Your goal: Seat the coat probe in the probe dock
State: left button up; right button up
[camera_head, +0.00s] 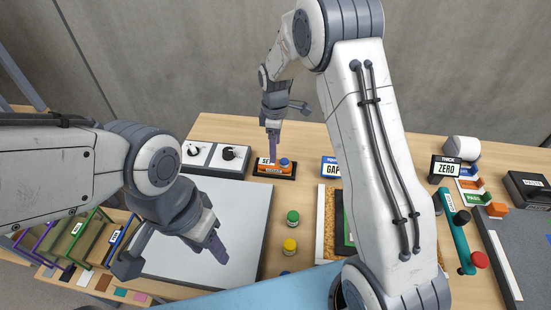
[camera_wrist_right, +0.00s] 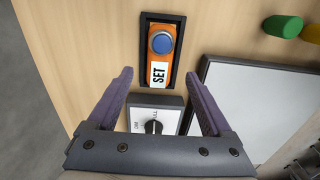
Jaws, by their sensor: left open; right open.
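No label I can read names the coat probe or the probe dock, so I cannot tell for certain which they are. A teal bar (camera_head: 453,234) with a white label, dark end pieces and a red knob lies at the right of the table. My right gripper (camera_head: 273,145) is open and empty above an orange block with a blue button (camera_head: 284,163), marked SET. In the right wrist view the block (camera_wrist_right: 160,60) lies in a black frame beyond the open fingertips (camera_wrist_right: 158,80). My left gripper (camera_head: 172,252) is open and empty over the white panel.
A THICK ZERO sign (camera_head: 445,168) and a dark box (camera_head: 525,190) stand at the right. Green (camera_head: 293,217) and yellow (camera_head: 290,245) buttons dot the middle. A dial box (camera_head: 233,160) sits beside the SET block. My right arm hides part of the table.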

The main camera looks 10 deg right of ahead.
notch_tip(320, 180, up, 5)
jog(key=s+a+r+m, duration=0.2)
jog(key=s+a+r, duration=0.25)
jog(key=s, duration=0.45)
jog(key=s+a+r+m, duration=0.1)
jog(key=s+a+r, duration=0.2)
jog(key=s+a, duration=0.4)
jog(key=s+d+m+y, duration=0.1)
jog(key=s+m, duration=0.2)
jog(key=s, duration=1.3)
jog(key=shift+s+d+f+b, duration=0.15)
jog(key=shift+s+f+b, duration=0.15)
jog(key=shift+f+b, duration=0.1)
